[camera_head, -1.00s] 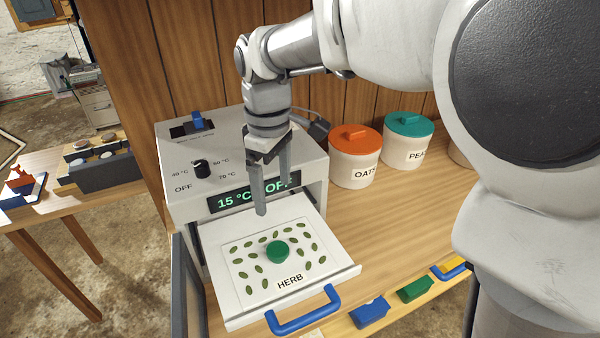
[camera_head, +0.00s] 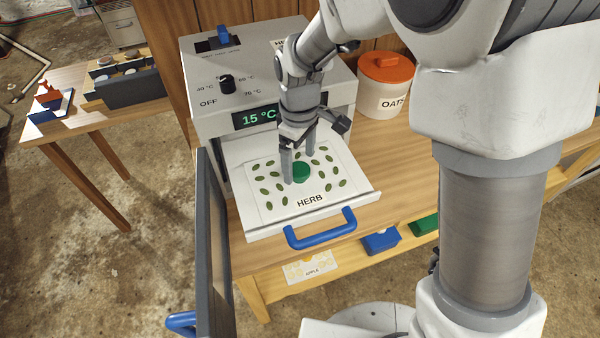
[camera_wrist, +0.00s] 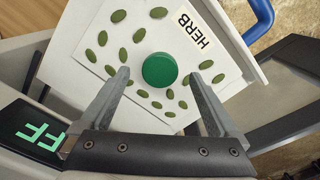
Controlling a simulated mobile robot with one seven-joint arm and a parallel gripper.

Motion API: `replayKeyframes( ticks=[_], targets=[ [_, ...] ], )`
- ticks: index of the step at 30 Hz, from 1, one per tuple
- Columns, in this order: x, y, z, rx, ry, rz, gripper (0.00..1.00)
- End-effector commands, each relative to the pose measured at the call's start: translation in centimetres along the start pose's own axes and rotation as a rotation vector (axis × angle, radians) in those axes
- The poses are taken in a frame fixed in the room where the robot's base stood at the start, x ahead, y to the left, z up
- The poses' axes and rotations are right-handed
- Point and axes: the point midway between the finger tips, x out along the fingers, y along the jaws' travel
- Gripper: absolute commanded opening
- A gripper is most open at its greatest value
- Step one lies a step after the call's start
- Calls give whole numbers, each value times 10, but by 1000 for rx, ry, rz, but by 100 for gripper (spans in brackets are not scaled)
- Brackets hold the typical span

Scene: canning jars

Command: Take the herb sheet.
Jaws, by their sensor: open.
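The herb sheet (camera_head: 268,208) is a white sheet with green leaves, a green round knob (camera_head: 302,173) in its middle and a HERB label. It lies on the pulled-out white tray (camera_head: 262,234) with a blue handle (camera_head: 321,231). My gripper (camera_head: 299,170) points down over the sheet, its fingers close to the knob. In the wrist view the knob (camera_wrist: 159,70) lies just beyond and between the two open fingertips (camera_wrist: 158,75). The fingers are apart and hold nothing. Whether they touch the sheet cannot be told.
The grey dryer (camera_head: 262,80) stands behind the tray, its display reading 15 °C. Its dark door (camera_head: 212,240) hangs open left of the tray. An orange-lidded OATS jar (camera_head: 385,88) stands to the right. An APPLE sheet (camera_head: 309,269) lies on the lower shelf.

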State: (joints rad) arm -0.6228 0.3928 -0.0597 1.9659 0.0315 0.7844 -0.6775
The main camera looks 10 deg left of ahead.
Motion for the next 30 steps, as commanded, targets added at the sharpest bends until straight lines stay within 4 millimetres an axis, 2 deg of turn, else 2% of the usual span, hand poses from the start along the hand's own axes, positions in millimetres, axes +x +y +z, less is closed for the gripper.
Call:
replayKeyframes(
  ticks=[3,6,13,27,29,30],
  targets=[
    [17,-1,0,0,-1,-2,96],
    [24,-1,0,0,0,-1,96],
    [25,0,0,0,1,0,96],
    [24,0,0,0,1,0,11],
    [24,0,0,0,1,0,1],
    [24,0,0,0,2,0,0]
  ],
)
